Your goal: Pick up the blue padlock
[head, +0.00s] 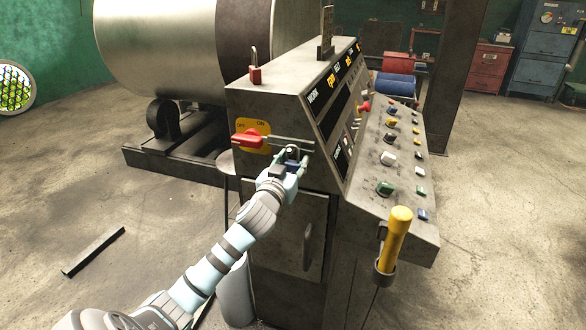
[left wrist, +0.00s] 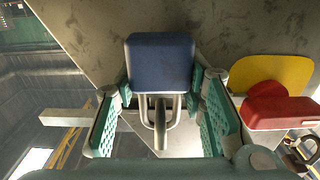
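The blue padlock (left wrist: 160,62) fills the upper middle of the left wrist view, its grey shackle toward the camera. In the head view the padlock (head: 293,164) is small and partly hidden by my left gripper (head: 288,168), at the cabinet's front face. In the left wrist view the two teal fingers of my left gripper (left wrist: 161,90) stand apart, one on each side of the padlock, with their tips close to its edges. Firm contact is not visible. My right gripper is not in view.
A red switch handle (head: 250,139) on a yellow plate (head: 262,126) sits left of my gripper. A red padlock (head: 255,74) stands on the cabinet top.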

